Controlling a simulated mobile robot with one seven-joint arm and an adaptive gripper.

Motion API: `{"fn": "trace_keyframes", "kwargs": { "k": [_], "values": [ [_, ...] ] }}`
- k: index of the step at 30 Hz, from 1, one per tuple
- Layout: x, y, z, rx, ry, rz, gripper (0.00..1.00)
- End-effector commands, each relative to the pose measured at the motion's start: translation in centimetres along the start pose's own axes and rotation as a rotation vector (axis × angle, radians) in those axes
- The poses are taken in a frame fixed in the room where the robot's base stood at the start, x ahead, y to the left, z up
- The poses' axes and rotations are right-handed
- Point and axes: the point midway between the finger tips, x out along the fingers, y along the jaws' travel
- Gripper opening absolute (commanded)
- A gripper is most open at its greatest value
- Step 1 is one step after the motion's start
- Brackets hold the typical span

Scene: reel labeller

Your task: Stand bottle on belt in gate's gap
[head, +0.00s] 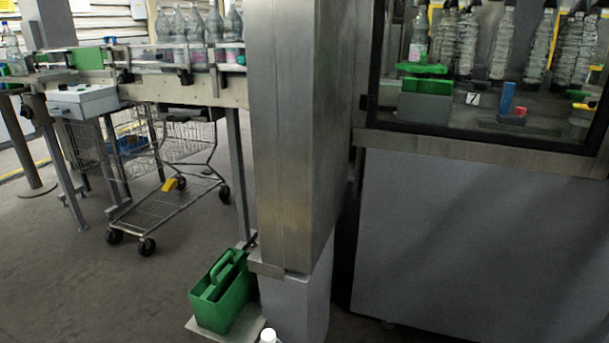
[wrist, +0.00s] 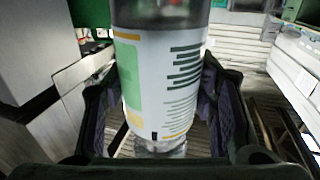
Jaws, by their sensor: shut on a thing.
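My gripper (wrist: 160,115) is shut on a bottle (wrist: 160,70) in the wrist view, one dark finger on each side of it. The bottle is clear, with a white label bearing green and orange blocks and dark green lines of print. Its top is cut off by the frame edge. The belt (head: 225,92) runs along the upper left of the head view, with several clear bottles (head: 196,35) standing on it. Green panels (head: 88,58) stand at its left part; I cannot tell whether they are the gate or where its gap is. My gripper is not visible in the head view.
A steel column (head: 295,130) stands mid-view. A green carrier (head: 222,290) sits at its foot. A wire trolley (head: 165,205) is under the belt. A grey control box (head: 84,99) is at the belt's front. A glazed cabinet (head: 470,230) fills the right. Floor at lower left is clear.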

Motion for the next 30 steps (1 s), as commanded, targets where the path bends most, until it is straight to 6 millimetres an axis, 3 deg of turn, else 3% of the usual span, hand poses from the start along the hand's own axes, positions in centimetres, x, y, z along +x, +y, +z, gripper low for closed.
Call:
{"fn": "trace_keyframes", "kwargs": {
  "k": [5,12,16,23,30],
  "values": [
    [-0.2,2.8,2.7,0.003,0.001,0.124,0.03],
    [-1.6,7.0,8.6,0.006,-0.001,0.342,0.03],
    [-2.4,8.3,11.0,0.003,0.001,0.423,0.03],
    [-2.5,9.5,11.4,-0.002,0.003,0.530,0.03],
    [-1.7,11.8,10.7,0.005,0.004,0.805,0.03]
  ]
}}
